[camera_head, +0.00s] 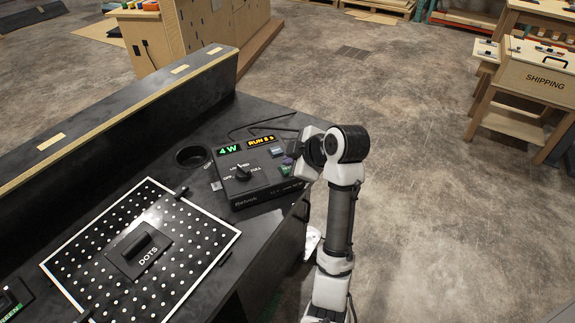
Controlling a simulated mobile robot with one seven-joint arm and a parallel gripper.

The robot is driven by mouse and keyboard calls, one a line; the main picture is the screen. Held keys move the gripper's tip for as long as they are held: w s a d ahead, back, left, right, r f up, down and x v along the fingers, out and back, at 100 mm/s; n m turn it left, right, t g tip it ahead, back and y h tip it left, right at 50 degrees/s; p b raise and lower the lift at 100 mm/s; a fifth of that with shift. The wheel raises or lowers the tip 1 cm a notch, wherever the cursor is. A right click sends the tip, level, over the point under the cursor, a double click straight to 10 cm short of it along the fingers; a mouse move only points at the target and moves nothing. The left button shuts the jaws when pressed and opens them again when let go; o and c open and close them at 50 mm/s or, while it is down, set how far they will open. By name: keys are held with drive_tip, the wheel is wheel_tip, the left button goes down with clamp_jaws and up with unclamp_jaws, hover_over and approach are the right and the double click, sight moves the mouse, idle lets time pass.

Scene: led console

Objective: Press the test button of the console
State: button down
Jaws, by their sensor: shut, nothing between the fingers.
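The console (250,183) is a black box near the right edge of the dark bench. Its green display reads "4 W" and its orange display reads "RUN" with a number and "s". A black knob (243,172) sits on its top between labels that look like OFF and FULL. My gripper (294,155) is shut over the console's right side and partly covers the buttons. I cannot tell whether it touches one.
A perforated board (95,240) with a "DOTS" block (138,250) lies left of the console. A round hole (192,157) and a cable (262,127) are behind it. A raised ledge (110,120) runs along the bench's back. A shipping table (540,80) stands far right across open floor.

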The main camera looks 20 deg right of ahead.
drive_tip(key=shift+r, duration=0.3)
wheel_tip(320, 180, up, 5)
drive_tip(key=p, duration=0.4)
drive_tip(key=shift+f, duration=0.15)
idle(0.8)
